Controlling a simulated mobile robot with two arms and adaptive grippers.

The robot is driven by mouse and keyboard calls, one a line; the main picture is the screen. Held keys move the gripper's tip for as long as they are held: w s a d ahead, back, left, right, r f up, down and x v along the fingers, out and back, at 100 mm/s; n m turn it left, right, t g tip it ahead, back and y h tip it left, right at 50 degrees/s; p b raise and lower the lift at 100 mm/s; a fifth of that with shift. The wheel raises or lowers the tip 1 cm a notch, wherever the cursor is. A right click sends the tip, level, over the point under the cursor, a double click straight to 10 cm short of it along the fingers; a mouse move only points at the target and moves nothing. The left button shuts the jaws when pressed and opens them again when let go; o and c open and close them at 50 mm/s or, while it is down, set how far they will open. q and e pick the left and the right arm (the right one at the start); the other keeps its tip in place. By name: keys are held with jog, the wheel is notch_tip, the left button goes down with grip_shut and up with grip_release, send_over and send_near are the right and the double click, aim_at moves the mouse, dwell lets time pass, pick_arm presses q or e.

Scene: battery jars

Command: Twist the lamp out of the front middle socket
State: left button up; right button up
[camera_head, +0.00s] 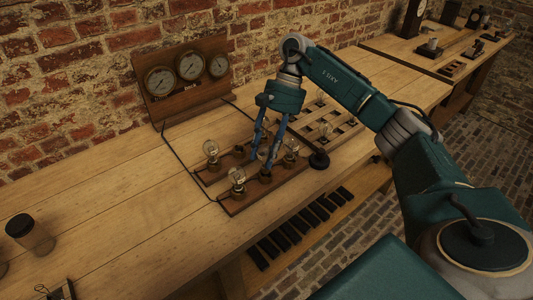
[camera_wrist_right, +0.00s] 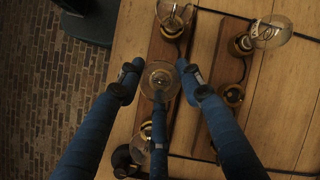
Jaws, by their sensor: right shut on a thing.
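My right gripper (camera_head: 266,156) points down over the front wooden strip (camera_head: 238,210) of sockets. Its blue fingers are closed around a clear glass lamp at the front middle socket (camera_head: 265,177). In the right wrist view the lamp's round glass (camera_wrist_right: 160,80) lies between the fingers (camera_wrist_right: 163,86), seen from above. The fingers hide much of it, and I cannot tell whether its base is still in the socket. In the head view, a lamp (camera_head: 237,181) stands to the left on the same strip and another (camera_head: 290,150) to the right. My left gripper is not in view.
A back strip holds a lamp (camera_head: 211,149) and sockets close behind. A black knob (camera_head: 319,160) stands at the strip's right end. A compartmented wooden tray (camera_head: 345,130) is behind right. A gauge panel (camera_head: 185,80) stands by the wall.

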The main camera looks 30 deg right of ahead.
aim_at(263, 150)
jog(key=shift+r, duration=0.1)
jog(key=shift+r, duration=0.15)
jog(key=shift+r+p, duration=0.45)
jog(key=shift+r, duration=0.15)
jog(key=shift+r+p, duration=0.9)
jog(key=shift+r, duration=0.85)
